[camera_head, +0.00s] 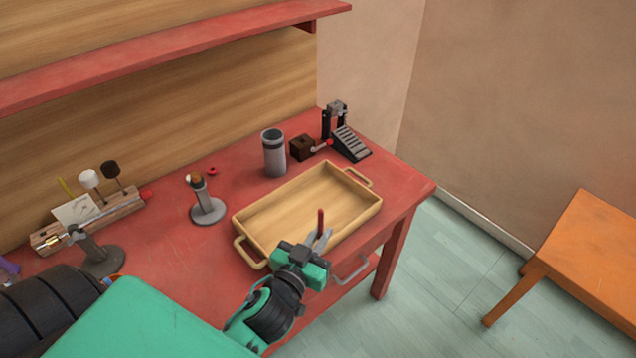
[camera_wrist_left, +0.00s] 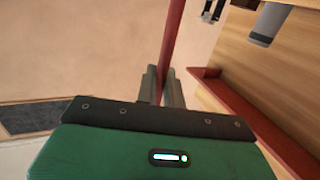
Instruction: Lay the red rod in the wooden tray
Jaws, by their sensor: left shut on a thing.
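My left gripper (camera_head: 320,240) is shut on the red rod (camera_head: 320,220), which stands up from between its fingertips. In the head view the gripper is over the front edge of the wooden tray (camera_head: 240,222), and the rod shows against the tray's front side. The tray is pale wood, shallow and empty, with a handle at each end. In the left wrist view the rod (camera_wrist_left: 172,35) runs up from between the two grey fingers (camera_wrist_left: 163,85). The rod's lower end is hidden by the gripper. My right gripper is not in view.
A grey cylinder (camera_head: 274,155), a dark wooden block (camera_head: 302,148) and a pedal device (camera_head: 350,143) stand behind the tray. A stand (camera_head: 207,208) and a wooden rack with mallets (camera_head: 90,218) are to the left. An orange table (camera_head: 590,245) stands apart at right.

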